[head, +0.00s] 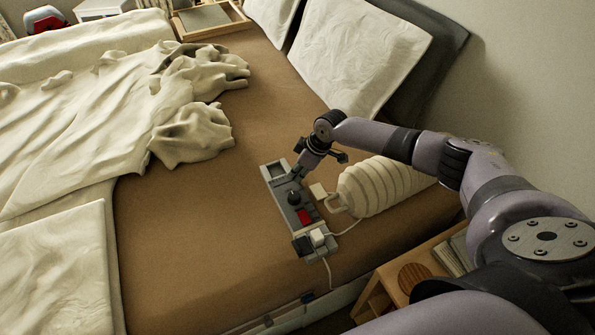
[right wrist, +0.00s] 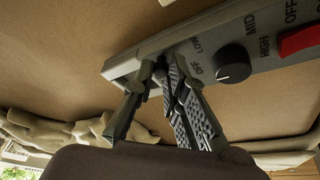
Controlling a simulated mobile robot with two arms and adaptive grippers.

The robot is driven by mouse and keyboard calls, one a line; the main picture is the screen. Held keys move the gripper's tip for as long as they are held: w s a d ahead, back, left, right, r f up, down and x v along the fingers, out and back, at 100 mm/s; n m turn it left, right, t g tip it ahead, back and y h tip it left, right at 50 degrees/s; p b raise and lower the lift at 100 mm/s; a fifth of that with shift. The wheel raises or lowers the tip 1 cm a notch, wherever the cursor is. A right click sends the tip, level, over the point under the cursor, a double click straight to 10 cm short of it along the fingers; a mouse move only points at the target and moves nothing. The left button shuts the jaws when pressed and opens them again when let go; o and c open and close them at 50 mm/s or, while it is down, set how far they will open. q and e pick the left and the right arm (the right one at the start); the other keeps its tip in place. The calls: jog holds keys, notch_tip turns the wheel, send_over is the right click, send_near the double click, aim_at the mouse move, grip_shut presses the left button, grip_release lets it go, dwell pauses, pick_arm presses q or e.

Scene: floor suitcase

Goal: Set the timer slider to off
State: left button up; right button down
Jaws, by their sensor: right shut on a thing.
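The long grey control panel (head: 285,185) lies on the brown bed sheet in the head view. It carries a black round knob (head: 293,197), a red switch (head: 304,216) and plugs at its near end. In the right wrist view, the panel (right wrist: 118,66) shows the knob (right wrist: 234,62) with OFF, LOW, MID and HIGH around it, and part of the red switch (right wrist: 299,41). My right gripper (head: 298,176) is at the panel beyond the knob; in the wrist view its fingertips (right wrist: 163,76) are closed on a small dark piece, likely the timer slider, mostly hidden. My left gripper is not in view.
A ribbed cream object (head: 378,186) lies just right of the panel, with a cord running beside it. A white plug (head: 317,237) is in the panel's near end. A crumpled blanket (head: 190,110) covers the left; a wooden stand (head: 400,285) is at the lower right.

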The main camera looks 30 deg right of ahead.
aim_at(271, 187)
jog(key=shift+a+r, duration=0.1)
jog(key=shift+a, duration=0.25)
jog(key=a+p, duration=0.2)
jog(key=a, duration=0.4)
jog(key=shift+w+p, duration=0.15)
jog(key=shift+p, duration=0.15)
jog(key=shift+a, duration=0.2)
jog(key=c, duration=1.6)
grip_release()
jog(key=shift+a, duration=0.1)
jog(key=v, duration=1.2)
